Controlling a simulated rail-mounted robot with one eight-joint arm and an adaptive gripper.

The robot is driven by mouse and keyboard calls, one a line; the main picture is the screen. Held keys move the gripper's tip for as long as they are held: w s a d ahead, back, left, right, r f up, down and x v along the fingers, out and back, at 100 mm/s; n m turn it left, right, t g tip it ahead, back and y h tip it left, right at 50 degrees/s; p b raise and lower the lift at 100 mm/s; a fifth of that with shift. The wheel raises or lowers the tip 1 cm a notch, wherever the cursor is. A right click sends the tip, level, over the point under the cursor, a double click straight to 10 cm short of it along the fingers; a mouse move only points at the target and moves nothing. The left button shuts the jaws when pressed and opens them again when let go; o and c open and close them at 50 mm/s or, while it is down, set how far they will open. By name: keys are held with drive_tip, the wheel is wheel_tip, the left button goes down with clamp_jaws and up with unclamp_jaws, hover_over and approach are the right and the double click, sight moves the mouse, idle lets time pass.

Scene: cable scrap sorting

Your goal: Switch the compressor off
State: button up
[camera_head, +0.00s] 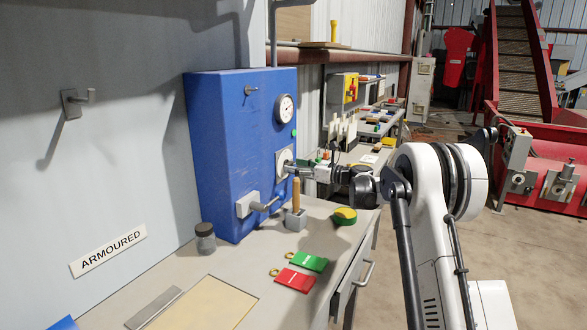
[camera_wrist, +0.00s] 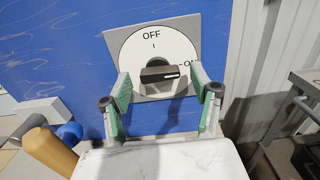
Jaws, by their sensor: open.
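The compressor is a tall blue box (camera_head: 232,125) on the bench against the wall. Its rotary switch has a white round dial (camera_wrist: 136,46) on a grey plate, marked OFF at the top and ON at the right. The dark bar knob (camera_wrist: 153,76) lies about level, with a white mark at its right end, on the ON side. My gripper (camera_wrist: 160,84) is open, with one green-padded finger on each side of the knob. I cannot tell whether either finger touches it. In the head view my gripper (camera_head: 287,168) is at the dial (camera_head: 284,155), hiding part of it.
A gauge (camera_head: 285,108) sits above the dial, a grey lever (camera_head: 263,205) below left. A wooden-handled tool (camera_head: 296,194) stands close under my gripper. A jar (camera_head: 205,238), green tag (camera_head: 307,261), red tag (camera_head: 295,280) and green-yellow tape roll (camera_head: 344,216) lie on the bench.

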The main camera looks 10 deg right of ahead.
drive_tip(key=shift+w+a, duration=0.35)
drive_tip(key=shift+a, duration=0.05)
drive_tip(key=c, duration=1.1)
